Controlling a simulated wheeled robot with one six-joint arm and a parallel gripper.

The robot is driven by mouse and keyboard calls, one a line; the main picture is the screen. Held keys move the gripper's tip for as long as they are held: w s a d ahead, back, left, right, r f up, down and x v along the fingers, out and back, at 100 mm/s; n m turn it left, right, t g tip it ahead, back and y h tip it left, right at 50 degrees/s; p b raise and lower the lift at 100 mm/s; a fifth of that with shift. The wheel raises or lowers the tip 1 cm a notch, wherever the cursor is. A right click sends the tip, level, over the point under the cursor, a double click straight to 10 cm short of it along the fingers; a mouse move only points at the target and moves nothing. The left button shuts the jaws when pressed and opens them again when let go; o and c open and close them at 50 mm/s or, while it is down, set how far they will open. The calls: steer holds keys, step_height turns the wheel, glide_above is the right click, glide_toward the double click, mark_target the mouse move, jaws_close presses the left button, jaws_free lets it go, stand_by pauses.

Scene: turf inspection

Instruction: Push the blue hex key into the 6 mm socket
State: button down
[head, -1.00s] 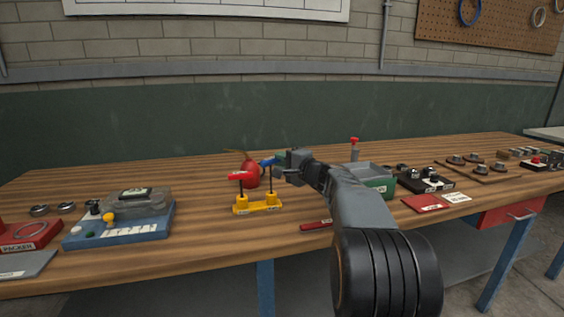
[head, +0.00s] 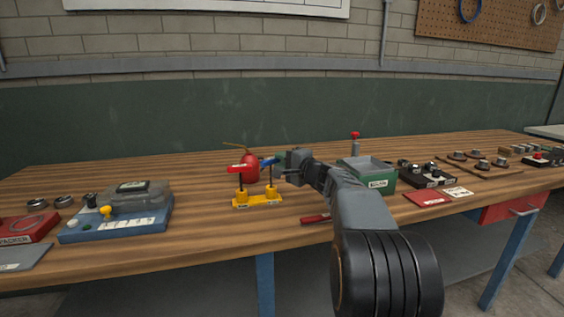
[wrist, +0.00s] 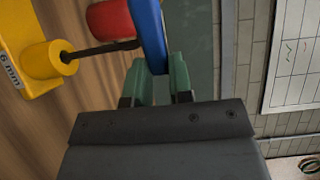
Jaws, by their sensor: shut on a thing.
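The blue hex key (head: 269,162) stands upright over the right post of the yellow holder (head: 243,203), its dark shaft running down into that post. In the wrist view, my gripper (wrist: 160,70) has its green fingertips closed on the blue handle (wrist: 150,28). The 6 mm socket (wrist: 45,59) is the yellow post with the "6 mm" label, and the shaft meets its mouth. How deep the tip sits is hidden. A red-handled key (head: 237,168) stands in the left post.
A red round object (head: 250,170) stands just behind the holder. A green bin (head: 381,180) is right of my gripper, and a red-handled tool (head: 315,219) lies in front. A blue device (head: 118,222) stands at left. Bare wood separates it from the holder.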

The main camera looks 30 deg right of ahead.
steer(key=shift+f+b, duration=0.6)
steer(key=shift+b, duration=0.05)
steer(key=c, duration=0.9)
jaws_free()
steer(key=shift+c, duration=0.2)
steer(key=v, duration=1.3)
steer(key=shift+s+d+p, duration=0.2)
steer(key=shift+s+p, duration=0.15)
